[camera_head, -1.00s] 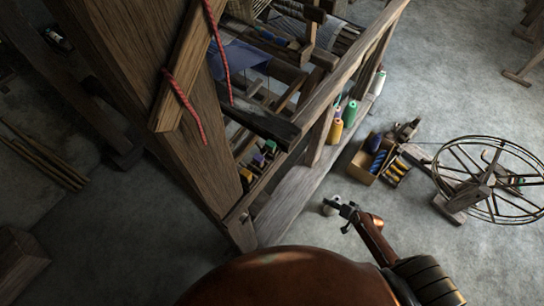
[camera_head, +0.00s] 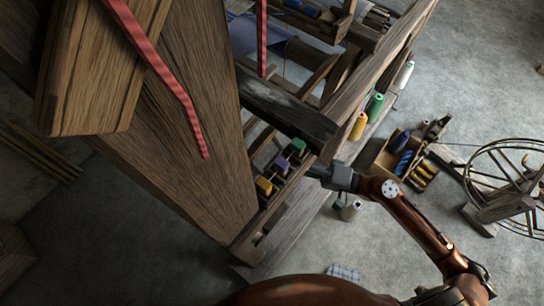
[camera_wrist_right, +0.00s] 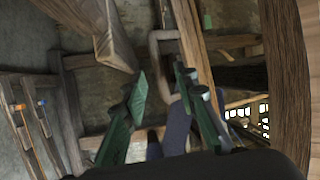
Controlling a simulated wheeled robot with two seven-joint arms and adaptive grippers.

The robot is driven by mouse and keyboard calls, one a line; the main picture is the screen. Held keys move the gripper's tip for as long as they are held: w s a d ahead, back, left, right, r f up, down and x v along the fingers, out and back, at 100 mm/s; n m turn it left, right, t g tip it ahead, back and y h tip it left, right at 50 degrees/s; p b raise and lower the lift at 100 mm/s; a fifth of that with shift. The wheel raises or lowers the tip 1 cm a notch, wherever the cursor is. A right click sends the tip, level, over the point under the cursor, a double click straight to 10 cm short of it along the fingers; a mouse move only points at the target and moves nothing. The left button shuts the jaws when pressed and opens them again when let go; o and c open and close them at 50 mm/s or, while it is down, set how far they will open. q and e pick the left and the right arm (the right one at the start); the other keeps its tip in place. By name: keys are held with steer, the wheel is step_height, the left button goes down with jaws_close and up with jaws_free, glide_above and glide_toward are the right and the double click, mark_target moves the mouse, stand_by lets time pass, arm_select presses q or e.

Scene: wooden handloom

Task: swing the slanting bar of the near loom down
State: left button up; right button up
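The near loom's thick plank (camera_head: 170,120) crosses the left of the head view. A shorter slanting wooden bar (camera_head: 100,75) lies over it, its blunt lower end nearer the camera. A red cord (camera_head: 165,75) hangs beside that bar. My right gripper (camera_head: 325,176) is at the loom's side, near the end of a dark crosspiece (camera_head: 290,110). In the right wrist view its two green fingers (camera_wrist_right: 162,82) are apart with nothing clearly between them. Beyond them are a pale loop-shaped piece (camera_wrist_right: 155,45) and a slanting beam (camera_wrist_right: 195,45). I cannot tell contact. My left gripper is not in view.
Colored spools (camera_head: 280,165) sit inside the loom frame, and more cones (camera_head: 374,106) stand along its right side. A box of bobbins (camera_head: 388,158) and a spinning wheel (camera_head: 505,185) stand on the floor at right.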

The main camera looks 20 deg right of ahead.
mark_target(274, 158)
steer(key=shift+x, duration=2.15)
jaws_close()
